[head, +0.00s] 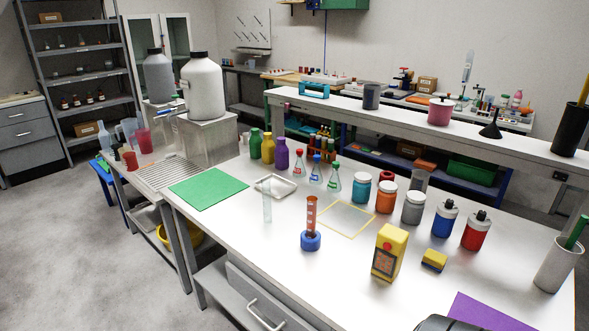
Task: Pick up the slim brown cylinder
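A slim brown cylinder (311,213) stands upright on the white table in the head view. It is reddish-brown with markings on its side, and its lower end sits in a round blue base (310,240). Nothing is touching its upper part. Neither of my grippers can be made out in the head view. A dark rounded shape shows at the bottom edge, but too little of it is visible to tell what it is.
A clear tube (267,205) stands left of the cylinder, near a metal tray (275,187). A yellow outlined square (346,218) lies to the right. A yellow box (389,251) stands at the front right. Flasks and jars stand behind. The front-left table is clear.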

